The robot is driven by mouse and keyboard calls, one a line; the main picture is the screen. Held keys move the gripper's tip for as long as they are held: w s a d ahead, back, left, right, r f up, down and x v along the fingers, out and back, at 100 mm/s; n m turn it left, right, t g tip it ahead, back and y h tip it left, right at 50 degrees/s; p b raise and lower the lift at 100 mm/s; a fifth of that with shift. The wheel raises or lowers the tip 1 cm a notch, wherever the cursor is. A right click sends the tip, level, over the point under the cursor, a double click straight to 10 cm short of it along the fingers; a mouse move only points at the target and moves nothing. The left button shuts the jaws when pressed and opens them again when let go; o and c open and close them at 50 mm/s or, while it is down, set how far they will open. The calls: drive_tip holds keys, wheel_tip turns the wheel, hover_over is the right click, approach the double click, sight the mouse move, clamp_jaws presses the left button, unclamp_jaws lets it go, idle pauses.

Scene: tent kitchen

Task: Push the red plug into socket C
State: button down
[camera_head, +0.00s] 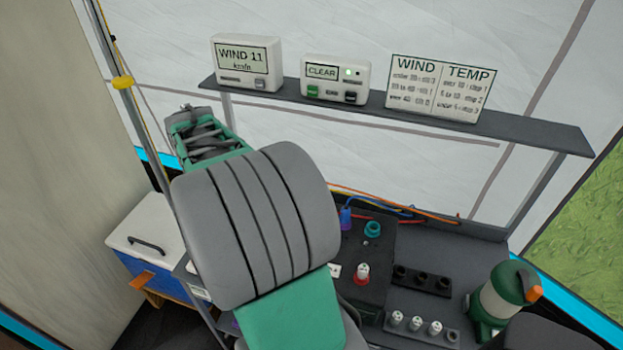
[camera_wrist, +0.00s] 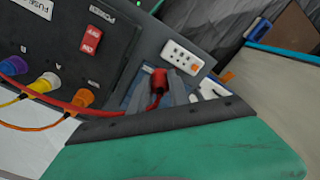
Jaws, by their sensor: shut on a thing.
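My gripper (camera_wrist: 160,92) is shut on the red plug (camera_wrist: 159,77) in the wrist view. The plug sits between the two grey fingers, and its red cable (camera_wrist: 60,103) runs off to the left. The dark panel (camera_wrist: 60,40) with labelled sockets is beside the gripper on the left. Blue, yellow and orange fittings line its lower edge, with letters A and B readable. I cannot make out a letter C. In the head view my arm hides the gripper and the held plug. The dark box (camera_head: 380,262) there carries a blue plug (camera_head: 347,217) and a teal ring (camera_head: 373,229).
A white outlet strip (camera_wrist: 182,57) lies just beyond the plug. In the head view, black sockets (camera_head: 422,279) and a rack of white pieces (camera_head: 416,327) stand right of the box, near a green lantern (camera_head: 503,296). A shelf (camera_head: 490,124) with displays hangs above.

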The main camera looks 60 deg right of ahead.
drive_tip(key=s+d+r+m+p, duration=0.35)
drive_tip(key=s+d+m, duration=0.25)
drive_tip(key=s+d, duration=0.7)
drive_tip(key=s+d+m+p, duration=0.2)
drive_tip(key=s+d+m, duration=0.2)
drive_tip(key=s, duration=0.5)
drive_tip(key=s+d+m+p, duration=0.3)
drive_tip(key=s+d+m, duration=0.1)
drive_tip(key=s, duration=0.5)
drive_tip(key=shift+m, duration=0.8)
drive_tip(key=shift+w+d+f+b, duration=0.15)
drive_tip(key=shift+d+f+b, duration=0.05)
drive_tip(key=shift+f+b, duration=0.45)
drive_tip(key=shift+w+d+f+b, duration=0.1)
drive_tip(key=shift+d+f+b, duration=0.15)
drive_tip(key=shift+f+b, duration=0.35)
drive_tip(key=shift+w+d+f+b, duration=0.15)
drive_tip(key=shift+d+f+b, duration=0.05)
drive_tip(key=shift+f+b, duration=0.45)
drive_tip(key=shift+a+f+b, duration=0.2)
drive_tip(key=shift+f+b, duration=0.55)
drive_tip(key=shift+f, duration=0.75)
drive_tip(key=c, duration=1.2)
unclamp_jaws()
drive_tip(key=shift+o, duration=0.2)
drive_tip(key=shift+r, duration=0.15)
